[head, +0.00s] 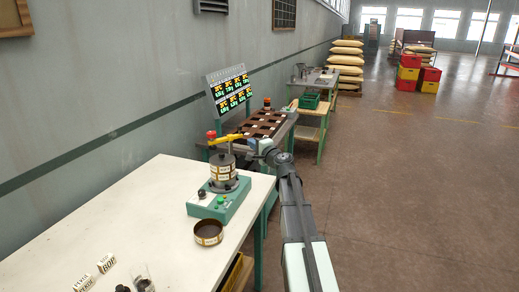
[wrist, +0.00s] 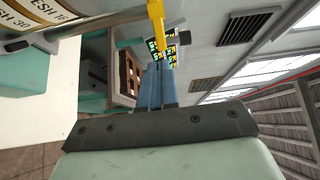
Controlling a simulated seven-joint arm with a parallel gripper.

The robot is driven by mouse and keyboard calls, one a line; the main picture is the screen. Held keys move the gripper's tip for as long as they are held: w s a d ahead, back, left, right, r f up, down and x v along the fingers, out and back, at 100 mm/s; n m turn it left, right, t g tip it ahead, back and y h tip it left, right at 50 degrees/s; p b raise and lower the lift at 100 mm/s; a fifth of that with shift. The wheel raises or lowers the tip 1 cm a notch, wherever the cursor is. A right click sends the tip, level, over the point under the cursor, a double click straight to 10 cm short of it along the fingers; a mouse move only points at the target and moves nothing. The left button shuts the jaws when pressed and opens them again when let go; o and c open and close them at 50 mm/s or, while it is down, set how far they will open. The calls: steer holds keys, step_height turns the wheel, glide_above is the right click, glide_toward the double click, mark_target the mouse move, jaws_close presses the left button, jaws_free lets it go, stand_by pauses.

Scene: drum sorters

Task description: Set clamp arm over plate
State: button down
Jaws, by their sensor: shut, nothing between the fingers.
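A sieve shaker with a green base (head: 219,205) stands on the white bench and carries a stack of brass sieves (head: 222,172). A yellow clamp arm (head: 226,139) with a red knob at its left end lies across above the stack. I cannot tell whether it touches the plate on top. In the wrist view, the clamp arm (wrist: 156,22) shows as a yellow bar near my fingertips, with labelled sieves (wrist: 40,12) at upper left. My gripper (head: 250,144) is at the arm's right end, its blue fingers (wrist: 157,75) shut and empty. Contact with the arm is unclear.
A loose brass sieve pan (head: 208,233) sits on the white bench (head: 130,215) in front of the shaker. Small label blocks (head: 95,273) and a jar (head: 143,278) are near the front. Behind stand a lit display (head: 230,88) and a brown compartment tray (head: 263,125).

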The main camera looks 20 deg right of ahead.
steer(key=shift+w+a, duration=0.2)
steer(key=shift+w, duration=1)
steer(key=shift+w+a, duration=0.15)
steer(key=shift+w, duration=1.05)
steer(key=shift+w+d, duration=0.1)
